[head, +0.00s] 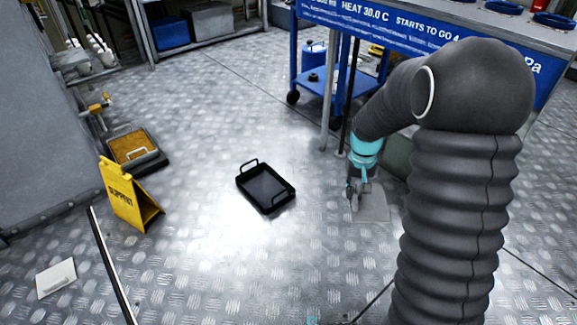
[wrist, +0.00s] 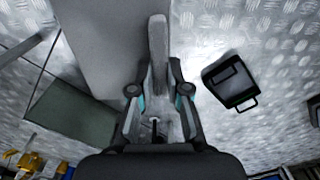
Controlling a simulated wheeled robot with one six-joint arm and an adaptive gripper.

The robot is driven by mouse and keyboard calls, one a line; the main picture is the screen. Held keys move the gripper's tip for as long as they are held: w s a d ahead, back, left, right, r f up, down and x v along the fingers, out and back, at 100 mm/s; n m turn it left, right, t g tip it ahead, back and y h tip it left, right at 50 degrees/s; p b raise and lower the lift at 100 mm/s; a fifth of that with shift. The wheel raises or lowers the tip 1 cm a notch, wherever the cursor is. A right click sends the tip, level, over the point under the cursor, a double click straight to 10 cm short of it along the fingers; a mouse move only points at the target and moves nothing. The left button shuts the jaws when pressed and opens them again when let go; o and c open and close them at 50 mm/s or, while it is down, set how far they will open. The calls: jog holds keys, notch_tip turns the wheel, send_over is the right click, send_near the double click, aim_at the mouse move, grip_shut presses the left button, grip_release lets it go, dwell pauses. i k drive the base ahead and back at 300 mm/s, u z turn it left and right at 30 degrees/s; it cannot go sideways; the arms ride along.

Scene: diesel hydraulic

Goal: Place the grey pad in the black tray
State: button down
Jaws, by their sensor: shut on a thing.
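The grey pad (head: 374,206) is a flat square plate at the right of the black tray in the head view. In the wrist view it (wrist: 98,35) fills the upper left middle, with a paler raised bar (wrist: 158,40) along its edge. My gripper (head: 358,190) points down at the pad, and in the wrist view its fingers (wrist: 158,92) are shut on the bar. I cannot tell whether the pad is clear of the floor. The black tray (head: 252,201) lies empty on the floor with two upright handles; it also shows at right in the wrist view (wrist: 211,75).
A yellow folding sign (head: 122,192) and an orange-filled tray (head: 133,149) stand at left. A white plate (head: 56,278) lies lower left. A blue cart (head: 330,85) stands behind, and a grey-green block (head: 397,155) sits behind my gripper. Floor between pad and tray is clear.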

aim_at(265, 189)
jog(key=z, duration=0.05)
jog(key=i, duration=0.65)
jog(key=u, duration=0.85)
jog(key=i, duration=0.45)
jog(key=u, duration=0.55)
